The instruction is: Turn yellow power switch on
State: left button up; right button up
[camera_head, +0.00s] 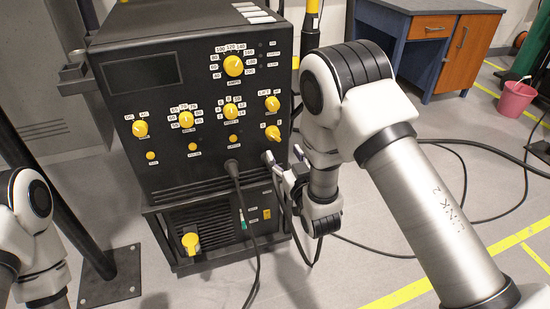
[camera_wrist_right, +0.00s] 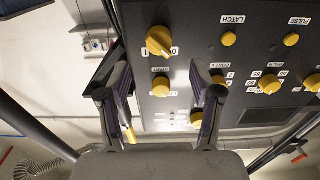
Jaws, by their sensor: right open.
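The yellow power switch (camera_head: 272,133) is a rotary knob low on the right side of the black machine's front panel. In the right wrist view this knob (camera_wrist_right: 159,41) sits between labels 0 and 1, and its grip slants toward the 0. My right gripper (camera_head: 283,156) is just below the knob in the head view. In the wrist view its fingers (camera_wrist_right: 160,76) are spread apart with nothing between them, and the knob shows beyond the fingertips. I see no contact with it. Only a link of my left arm shows at lower left; its gripper is out of frame.
Other yellow knobs (camera_head: 186,120) and buttons cover the panel. A black cable (camera_head: 238,190) hangs from the front, left of my right gripper. A dark post (camera_head: 60,170) stands at left. A blue desk (camera_head: 428,45) and a pink bucket (camera_head: 514,101) stand at the back right.

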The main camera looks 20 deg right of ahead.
aim_at(276, 138)
jog(key=w+b, duration=0.1)
jog(key=w, duration=0.6)
jog(key=shift+w+r, duration=0.1)
jog(key=shift+w, duration=0.3)
jog(key=c, duration=1.1)
